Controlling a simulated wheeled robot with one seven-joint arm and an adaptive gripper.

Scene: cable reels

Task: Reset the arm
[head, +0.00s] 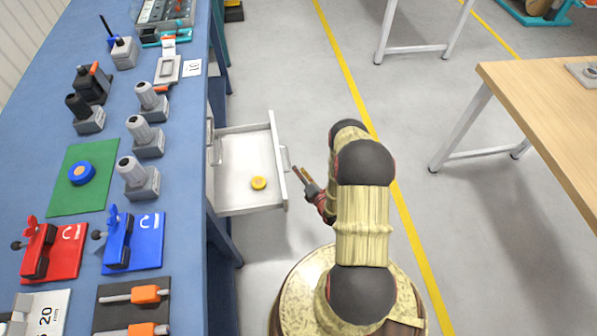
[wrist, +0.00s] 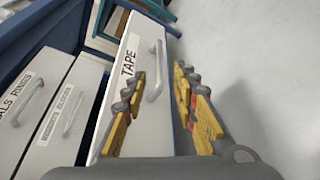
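My gripper (head: 299,174) is in front of the open drawer, just right of its handle, in the head view. In the wrist view my gripper (wrist: 164,98) has its two fingers wide apart, with nothing between the pads. The drawer (wrist: 131,62) labelled TAPE is pulled out, and its handle (wrist: 156,70) shows between and beyond the fingers. In the head view the drawer (head: 235,192) holds a yellow roll (head: 259,183) near its front. I cannot tell from these views whether a finger touches the handle.
A blue workbench (head: 190,235) with several tools, clamps and a green mat (head: 98,158) runs along the left. A wooden table (head: 535,95) stands at the right. The grey floor (head: 285,60) beyond the drawer is clear, with a yellow line (head: 345,70) across it.

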